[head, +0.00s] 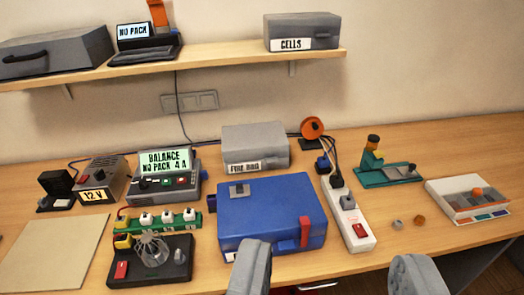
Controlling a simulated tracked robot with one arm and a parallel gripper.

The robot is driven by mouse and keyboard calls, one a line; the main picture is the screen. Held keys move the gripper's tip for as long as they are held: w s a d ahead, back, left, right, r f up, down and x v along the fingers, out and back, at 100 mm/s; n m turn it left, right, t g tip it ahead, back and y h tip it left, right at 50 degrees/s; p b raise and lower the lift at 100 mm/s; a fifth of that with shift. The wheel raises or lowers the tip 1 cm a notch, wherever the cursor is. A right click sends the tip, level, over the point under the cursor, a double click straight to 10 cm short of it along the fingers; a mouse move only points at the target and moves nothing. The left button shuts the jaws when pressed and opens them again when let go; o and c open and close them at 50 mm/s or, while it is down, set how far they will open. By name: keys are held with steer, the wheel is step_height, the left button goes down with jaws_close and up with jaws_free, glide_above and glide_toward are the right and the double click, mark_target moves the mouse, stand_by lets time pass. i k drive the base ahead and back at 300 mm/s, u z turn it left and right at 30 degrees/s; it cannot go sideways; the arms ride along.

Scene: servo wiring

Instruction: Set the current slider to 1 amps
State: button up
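The charger (170,186) stands left of centre on the bench. Its lit green screen (165,160) reads "BALANCE NO PACK 4 A". Its panel below the screen carries small dark, green and red controls; which one is the current slider is too small to tell. My gripper (331,272) is at the bottom of the head view, its two grey fingers wide apart with nothing between them. It is to the right of and nearer than the charger, touching no control that I can see.
A blue case (270,215) with a red latch lies between charger and gripper. A fan (152,250) and a green board with white plugs stand before the charger. A power strip (350,220) is right of the case. A shelf (200,65) overhangs the back. The right bench has free room.

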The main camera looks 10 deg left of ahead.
mark_target(204, 175)
steer(key=z, duration=0.1)
steer(key=i, duration=1.3)
steer(key=u, duration=0.8)
steer(key=i, duration=0.35)
steer(key=u, duration=0.2)
